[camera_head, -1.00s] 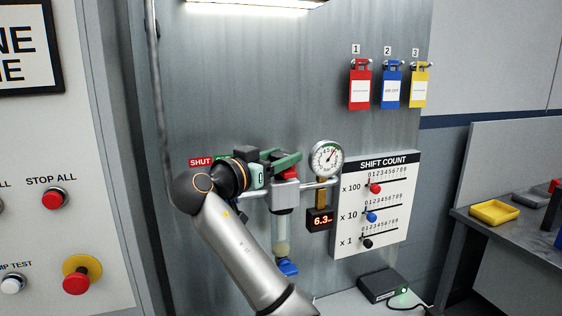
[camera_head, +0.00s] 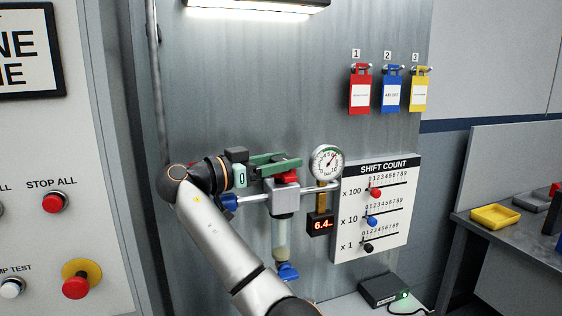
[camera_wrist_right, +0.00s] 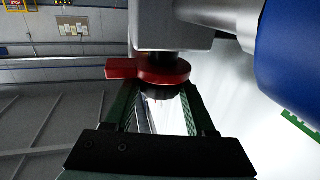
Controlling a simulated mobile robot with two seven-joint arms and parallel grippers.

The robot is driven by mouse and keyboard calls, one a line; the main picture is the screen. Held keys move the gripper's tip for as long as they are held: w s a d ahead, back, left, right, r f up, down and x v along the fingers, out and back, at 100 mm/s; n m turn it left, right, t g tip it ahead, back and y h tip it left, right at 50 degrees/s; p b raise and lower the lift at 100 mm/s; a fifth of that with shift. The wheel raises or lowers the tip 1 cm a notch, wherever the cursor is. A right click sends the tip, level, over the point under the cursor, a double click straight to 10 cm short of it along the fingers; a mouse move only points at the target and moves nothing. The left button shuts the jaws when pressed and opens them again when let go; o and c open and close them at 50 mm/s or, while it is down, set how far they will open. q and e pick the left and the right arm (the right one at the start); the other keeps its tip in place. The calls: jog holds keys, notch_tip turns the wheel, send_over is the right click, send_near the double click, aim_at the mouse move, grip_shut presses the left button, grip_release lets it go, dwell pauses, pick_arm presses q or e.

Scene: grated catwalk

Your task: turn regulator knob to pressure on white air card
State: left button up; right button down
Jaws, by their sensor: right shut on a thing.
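The regulator (camera_head: 285,196) is a grey block on a horizontal pipe on the panel. In the right wrist view a black ridged knob (camera_wrist_right: 160,92) sits against a red collar with a side tab (camera_wrist_right: 150,70). My right gripper (camera_head: 292,163), with green fingers, is shut on the knob; its fingers flank it in the right wrist view (camera_wrist_right: 160,98). A round dial gauge (camera_head: 327,162) stands right of the regulator, above a digital readout (camera_head: 320,224) showing about 6.4. No white air card can be made out. My left gripper is out of view.
A SHIFT COUNT board (camera_head: 376,208) with sliders is right of the gauge. Red (camera_head: 360,97), blue (camera_head: 391,95) and yellow (camera_head: 419,95) tags hang above. Blue handles sit left (camera_head: 229,202) and below (camera_head: 288,271) the regulator. A STOP ALL button (camera_head: 56,202) is far left.

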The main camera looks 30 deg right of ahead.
jog(key=shift+c, duration=1.2)
grip_release()
jog(key=a+b, duration=0.1)
jog(key=a, duration=0.6)
jog(key=shift+a+b, duration=0.25)
jog(key=shift+b, duration=0.1)
jog(key=shift+s, duration=0.1)
